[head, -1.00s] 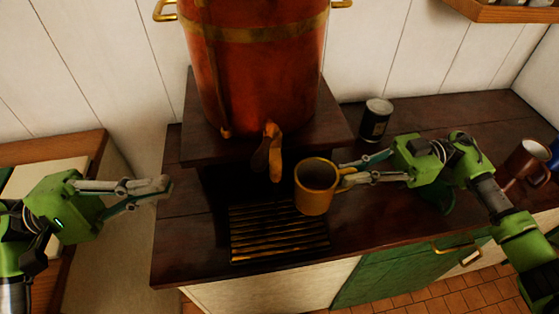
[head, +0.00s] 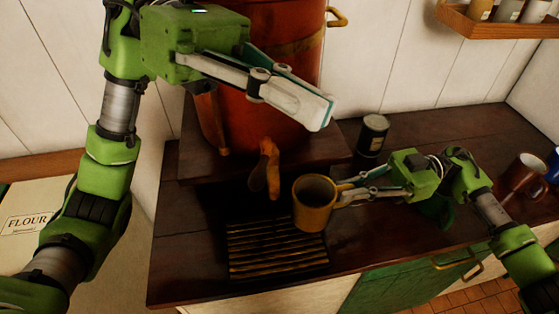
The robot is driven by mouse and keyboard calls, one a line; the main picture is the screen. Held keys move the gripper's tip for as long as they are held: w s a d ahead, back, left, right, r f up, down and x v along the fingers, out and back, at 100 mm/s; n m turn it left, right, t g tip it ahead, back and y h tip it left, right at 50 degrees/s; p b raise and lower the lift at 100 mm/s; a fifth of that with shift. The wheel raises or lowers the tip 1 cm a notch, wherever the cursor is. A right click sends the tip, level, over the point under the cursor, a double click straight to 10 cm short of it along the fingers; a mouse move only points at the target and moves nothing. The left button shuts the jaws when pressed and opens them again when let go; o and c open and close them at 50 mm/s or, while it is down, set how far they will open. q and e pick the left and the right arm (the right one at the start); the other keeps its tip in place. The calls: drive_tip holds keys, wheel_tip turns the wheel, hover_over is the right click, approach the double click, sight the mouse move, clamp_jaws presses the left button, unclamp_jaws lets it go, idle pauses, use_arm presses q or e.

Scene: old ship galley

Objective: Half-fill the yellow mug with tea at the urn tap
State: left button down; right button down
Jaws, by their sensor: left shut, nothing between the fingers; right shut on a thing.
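The yellow mug (head: 314,212) is upright, above the right edge of the slatted drip tray (head: 262,262). My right gripper (head: 342,193) is shut on the mug's handle from the right. The mug's inside looks dark; I cannot tell whether it holds anything. The copper urn (head: 292,80) stands on a raised dark wooden stand. Its tap (head: 265,168) hangs at the front, to the left of the mug and not over it. My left gripper (head: 322,112) is shut and empty, high in front of the urn, and hides part of it.
A dark tin (head: 373,134) stands on the counter (head: 420,134) behind my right gripper. A brown mug (head: 524,172) and a blue item (head: 553,166) are at the right. A shelf with jars (head: 500,14) hangs top right. A flour container (head: 40,222) is at the left.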

use_arm(q)
drive_tip(key=s+d+n+t+y, duration=0.2)
drive_tip(key=s+d+n+y, duration=0.25)
drive_tip(key=d+n, duration=0.2)
drive_tip(key=n+t+y, duration=1)
drive_tip(key=n+y, duration=0.1)
drive_tip(key=n, duration=2.1)
approach(263, 164)
drive_tip(key=s+d+f, duration=0.2)
drive_tip(key=d+f, duration=0.1)
drive_tip(key=f, duration=0.4)
drive_tip(key=a, duration=0.3)
drive_tip(key=shift+w+a+f+h, duration=0.25)
drive_tip(key=shift+w+a+f, duration=0.05)
drive_tip(key=shift+f, duration=0.05)
drive_tip(key=shift+d, duration=0.15)
